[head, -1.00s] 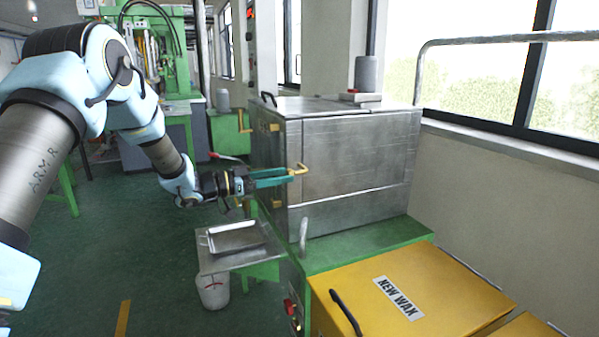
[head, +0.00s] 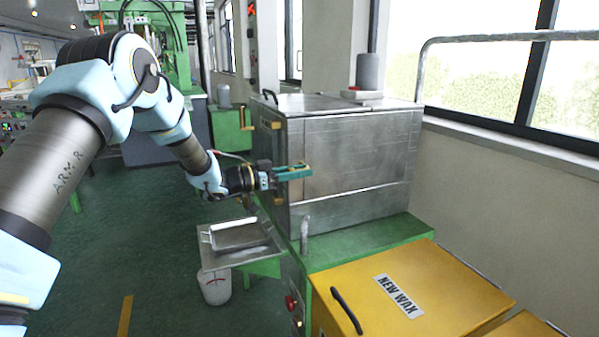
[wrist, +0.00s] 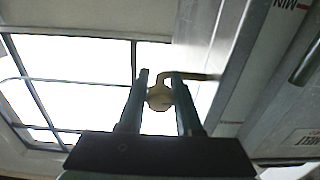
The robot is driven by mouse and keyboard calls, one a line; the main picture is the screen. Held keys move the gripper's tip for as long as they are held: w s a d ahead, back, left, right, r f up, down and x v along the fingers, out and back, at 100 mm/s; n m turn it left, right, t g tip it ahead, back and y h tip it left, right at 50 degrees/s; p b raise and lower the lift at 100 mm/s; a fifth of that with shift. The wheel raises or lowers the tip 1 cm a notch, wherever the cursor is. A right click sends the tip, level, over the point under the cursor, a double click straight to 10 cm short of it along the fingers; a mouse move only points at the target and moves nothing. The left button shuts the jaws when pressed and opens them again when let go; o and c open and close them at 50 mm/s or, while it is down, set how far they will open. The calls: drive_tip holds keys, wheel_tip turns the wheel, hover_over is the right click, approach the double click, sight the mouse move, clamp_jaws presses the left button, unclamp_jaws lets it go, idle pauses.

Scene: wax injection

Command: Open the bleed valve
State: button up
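The brass bleed valve handle (head: 306,164) shows at the far end of my fingers, in front of the metal tank (head: 350,155). In the wrist view its rounded brass end (wrist: 160,98) lies between my two fingers, with a bent brass arm running right behind the right finger. My gripper (head: 293,172) has teal fingers and reaches right, level with the upper part of the tank. In the wrist view my gripper (wrist: 159,75) has its fingers apart, one on each side of the brass end. Contact is not clear. The valve's body is hidden.
A metal tray (head: 238,237) on a small stand (head: 215,260) is below my gripper, with a white bucket (head: 215,288) under it. A yellow box marked NEW WAX (head: 440,285) stands at the front right. Open green floor (head: 160,240) lies to the left.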

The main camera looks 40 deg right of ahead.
clamp_jaws()
drive_tip(key=shift+f+m+b, duration=0.1)
drive_tip(key=shift+m+b, duration=0.2)
drive_tip(key=shift+b, duration=0.2)
drive_tip(key=m+b, duration=1.7)
drive_tip(key=b, duration=0.5)
drive_tip(key=shift+m+b, duration=0.3)
drive_tip(key=o, duration=0.5)
unclamp_jaws()
